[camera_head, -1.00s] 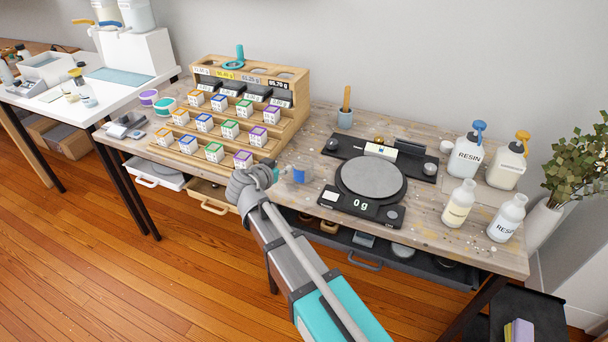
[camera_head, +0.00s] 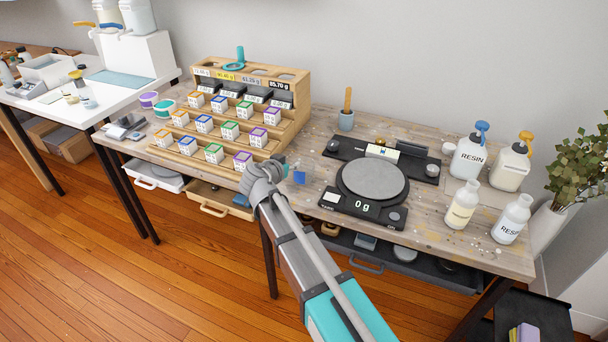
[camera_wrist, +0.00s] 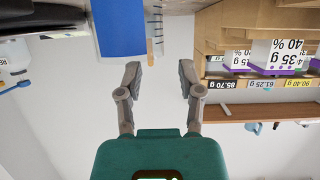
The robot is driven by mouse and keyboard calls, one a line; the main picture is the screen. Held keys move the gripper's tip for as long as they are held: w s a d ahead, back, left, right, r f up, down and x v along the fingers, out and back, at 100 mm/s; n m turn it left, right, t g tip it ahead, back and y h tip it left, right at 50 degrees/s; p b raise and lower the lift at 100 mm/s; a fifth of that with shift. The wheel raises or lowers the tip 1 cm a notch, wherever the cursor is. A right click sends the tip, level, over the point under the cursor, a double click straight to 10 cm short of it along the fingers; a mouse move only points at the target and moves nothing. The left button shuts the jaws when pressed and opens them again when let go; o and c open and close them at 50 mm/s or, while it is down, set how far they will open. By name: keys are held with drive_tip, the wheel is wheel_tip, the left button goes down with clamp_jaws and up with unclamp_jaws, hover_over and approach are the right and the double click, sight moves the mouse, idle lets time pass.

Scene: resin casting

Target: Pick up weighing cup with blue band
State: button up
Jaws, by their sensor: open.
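The weighing cup with blue band (camera_head: 299,177) stands near the front edge of the wooden workbench, left of the scale. In the head view only part of its blue side shows beside my gripper (camera_head: 285,170). In the wrist view, which is upside down, the blue band (camera_wrist: 118,30) fills a patch at the top, partly cut off by the frame. My gripper's fingers (camera_wrist: 160,74) are spread with nothing between them. The cup lies ahead of them and slightly to the picture's left, apart from the fingertips.
A wooden rack (camera_head: 287,128) of small labelled boxes stands left of the cup. The black scale (camera_head: 362,207), reading 0 g, is close on the right. Resin bottles (camera_head: 467,160) stand farther right. A cup with a wooden stick (camera_head: 346,120) is behind. Open drawers (camera_head: 215,200) jut out below.

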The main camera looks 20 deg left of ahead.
sight(294, 162)
drive_tip(key=shift+b+x, duration=0.5)
drive_tip(key=shift+x, duration=1.25)
clamp_jaws()
